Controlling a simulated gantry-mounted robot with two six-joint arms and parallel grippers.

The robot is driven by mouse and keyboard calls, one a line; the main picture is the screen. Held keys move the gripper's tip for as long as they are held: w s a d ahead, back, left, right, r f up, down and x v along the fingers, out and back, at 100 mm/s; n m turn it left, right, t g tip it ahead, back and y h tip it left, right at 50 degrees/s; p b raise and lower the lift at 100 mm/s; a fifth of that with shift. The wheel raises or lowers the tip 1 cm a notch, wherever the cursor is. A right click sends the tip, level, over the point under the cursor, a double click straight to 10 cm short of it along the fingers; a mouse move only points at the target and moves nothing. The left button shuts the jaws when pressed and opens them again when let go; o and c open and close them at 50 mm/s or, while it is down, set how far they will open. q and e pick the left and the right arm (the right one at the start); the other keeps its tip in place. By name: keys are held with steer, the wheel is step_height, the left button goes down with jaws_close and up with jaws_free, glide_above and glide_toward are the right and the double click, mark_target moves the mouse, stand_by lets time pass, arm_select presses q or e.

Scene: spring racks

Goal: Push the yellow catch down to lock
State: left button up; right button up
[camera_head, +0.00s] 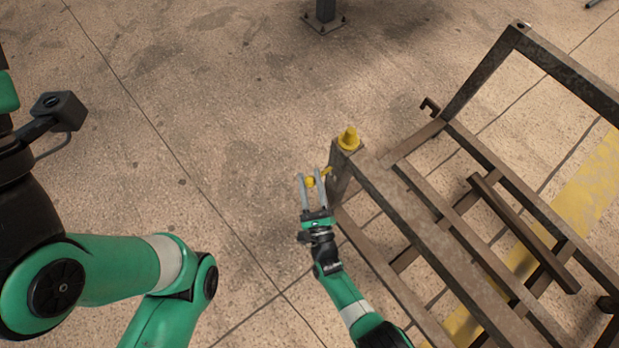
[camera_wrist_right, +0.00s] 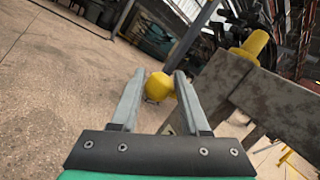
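The yellow catch (camera_head: 327,173) sticks out from the side of the rack's near-left corner post and ends in a round yellow knob (camera_head: 310,182). My right gripper (camera_head: 311,176) is open beside that post, with the knob between its two grey fingers. In the right wrist view the knob (camera_wrist_right: 159,86) shows between the open fingertips (camera_wrist_right: 158,82); I cannot tell whether either finger touches it. My left gripper is out of view; only parts of the left arm show at the left of the head view.
The brown metal rack (camera_head: 425,232) fills the right side. A yellow cone (camera_head: 348,140) caps its corner post, close to my right fingers, and shows in the wrist view (camera_wrist_right: 255,45). A dark post foot (camera_head: 325,18) stands at the back. The concrete floor left of the rack is clear.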

steer(key=shift+o, duration=1.2)
steer(key=shift+r, duration=0.1)
steer(key=shift+s, duration=0.1)
steer(key=p+v, duration=0.2)
steer(key=v, duration=0.9)
steer(key=shift+s, duration=0.2)
steer(key=shift+d, duration=0.1)
steer(key=shift+c, duration=0.2)
